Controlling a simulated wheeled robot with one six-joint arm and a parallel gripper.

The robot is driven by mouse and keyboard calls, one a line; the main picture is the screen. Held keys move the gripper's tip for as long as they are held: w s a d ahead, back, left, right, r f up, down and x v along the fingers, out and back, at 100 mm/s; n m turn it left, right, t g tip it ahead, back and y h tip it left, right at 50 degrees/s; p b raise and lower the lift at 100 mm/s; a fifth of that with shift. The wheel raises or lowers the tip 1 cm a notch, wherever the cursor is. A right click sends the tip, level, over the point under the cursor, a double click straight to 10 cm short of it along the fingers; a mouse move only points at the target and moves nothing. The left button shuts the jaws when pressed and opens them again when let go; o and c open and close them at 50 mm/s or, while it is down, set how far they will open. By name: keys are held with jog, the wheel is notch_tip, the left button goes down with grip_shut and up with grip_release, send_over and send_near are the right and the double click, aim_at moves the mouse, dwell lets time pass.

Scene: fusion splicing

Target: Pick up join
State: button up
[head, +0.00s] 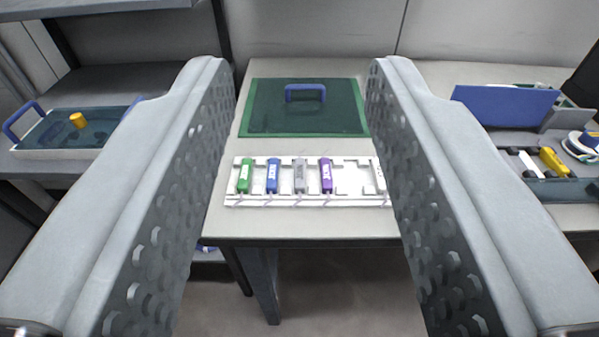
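My gripper (299,90) is open and empty; its two grey fingers with dimpled inner faces frame the view wide apart. Between and beyond them, a white slotted rack (345,198) lies near the front edge of the table. It holds a green piece (244,176), a blue piece (273,176), a grey piece (300,176) and a purple piece (326,176) side by side. A white piece (380,176) at the right end is partly hidden by the right finger. I cannot tell which piece is the join; the lettering is too small to read.
A green-edged dark mat or lid (262,112) with a blue handle (305,88) lies behind the rack. At left is a tray (45,150) with a yellow cylinder (78,120). At right are a blue panel (505,103) and a yellow item (552,160). A table leg (262,285) stands below.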

jog(key=shift+o, duration=0.5)
jog(key=g, duration=1.7)
send_over(300, 172)
notch_tip(300, 172, down, 10)
notch_tip(300, 172, down, 12)
jog(key=shift+d+f, duration=0.1)
jog(key=shift+d, duration=0.05)
jog(key=shift+a+f, duration=0.2)
jog(key=shift+f, duration=2.6)
grip_shut()
